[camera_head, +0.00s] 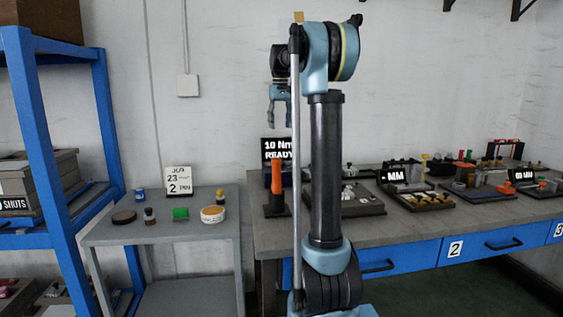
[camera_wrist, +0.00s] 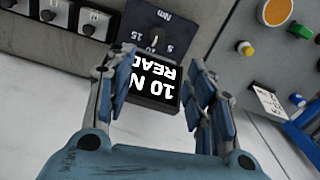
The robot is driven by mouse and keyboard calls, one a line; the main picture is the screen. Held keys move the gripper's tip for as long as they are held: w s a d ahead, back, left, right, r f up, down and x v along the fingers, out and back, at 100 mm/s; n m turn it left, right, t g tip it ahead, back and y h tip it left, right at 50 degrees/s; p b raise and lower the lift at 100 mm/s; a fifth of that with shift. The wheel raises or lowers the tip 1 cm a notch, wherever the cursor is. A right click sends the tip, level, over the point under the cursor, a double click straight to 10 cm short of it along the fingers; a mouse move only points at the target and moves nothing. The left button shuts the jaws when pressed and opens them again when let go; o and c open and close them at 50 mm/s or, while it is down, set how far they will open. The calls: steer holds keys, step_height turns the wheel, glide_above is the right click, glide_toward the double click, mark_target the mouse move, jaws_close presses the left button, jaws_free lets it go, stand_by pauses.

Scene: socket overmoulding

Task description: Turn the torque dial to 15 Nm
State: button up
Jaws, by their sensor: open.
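The torque station's display (camera_wrist: 158,78) reads "10 Nm READY" and appears upside down in the wrist view. Above it in that view is a dark dial face (camera_wrist: 150,28) marked "Nm", "15" and "5", with a small white pointer mark. The dial's own body is hard to make out. The display also shows in the head view (camera_head: 272,148), partly behind my arm. My gripper (camera_wrist: 150,76) is open and empty, its fingers appearing either side of the display. In the head view my gripper (camera_head: 279,122) points down, above the display, apart from it.
An orange-handled tool (camera_head: 276,178) stands upright by the display. The workbench (camera_head: 410,222) carries several fixtures to the right, one with an "MM" screen (camera_head: 394,175). A grey side table (camera_head: 165,233) with small pots stands left, beside a blue shelf (camera_head: 45,130).

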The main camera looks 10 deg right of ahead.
steer(key=f, duration=1.6)
steer(key=shift+d+f, duration=0.25)
steer(key=shift+d, duration=0.1)
steer(key=c, duration=1.1)
